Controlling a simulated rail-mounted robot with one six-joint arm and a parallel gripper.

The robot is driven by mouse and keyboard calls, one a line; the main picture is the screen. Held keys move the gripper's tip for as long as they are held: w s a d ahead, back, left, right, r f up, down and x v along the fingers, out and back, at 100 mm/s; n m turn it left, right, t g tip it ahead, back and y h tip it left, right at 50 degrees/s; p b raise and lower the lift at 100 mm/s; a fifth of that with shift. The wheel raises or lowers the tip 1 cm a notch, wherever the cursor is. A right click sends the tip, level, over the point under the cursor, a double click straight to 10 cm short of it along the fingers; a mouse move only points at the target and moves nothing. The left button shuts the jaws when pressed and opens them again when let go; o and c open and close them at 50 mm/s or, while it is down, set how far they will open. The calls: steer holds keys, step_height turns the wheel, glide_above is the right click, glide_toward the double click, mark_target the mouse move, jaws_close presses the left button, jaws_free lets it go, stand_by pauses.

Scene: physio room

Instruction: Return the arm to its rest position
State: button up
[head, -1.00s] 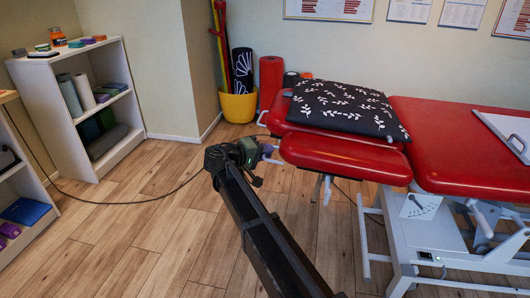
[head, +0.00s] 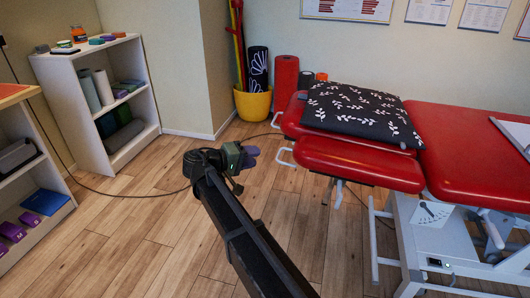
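My arm stretches up from the bottom of the head view over the wooden floor. My gripper (head: 252,152) is at its far end, to the left of the red treatment table (head: 344,163) and apart from it in the picture. The gripper is small here, and its fingers are too indistinct to tell whether they are open or shut. I see no object clearly held in it.
A dark leaf-patterned pillow (head: 360,114) lies on the table. A yellow bucket (head: 253,104) with rolls stands by the wall. White shelves (head: 118,99) stand at the left. A cable (head: 120,197) crosses the floor (head: 130,235), which is otherwise clear around my arm.

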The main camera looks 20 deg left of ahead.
steer(key=shift+s+a, duration=0.1)
stand_by(0.3)
steer(key=s+d+f+m+g+y, duration=0.15)
steer(key=s+d+f+g, duration=0.35)
steer(key=d, duration=0.6)
steer(key=s+d+f+n+g+y, duration=0.1)
steer(key=s+d+f+g+y, duration=0.2)
steer(key=d+f, duration=0.5)
steer(key=s+d+m+g+y, duration=0.2)
steer(key=s+d+m, duration=0.15)
steer(key=d, duration=1.15)
steer(key=s+d+m+g+y, duration=0.3)
steer(key=d+m, duration=0.1)
steer(key=d, duration=1.1)
step_height(320, 180, up, 34)
steer(key=d+p, duration=0.1)
steer(key=p, duration=3.3)
steer(key=shift+f, duration=0.15)
steer(key=shift+o, duration=0.5)
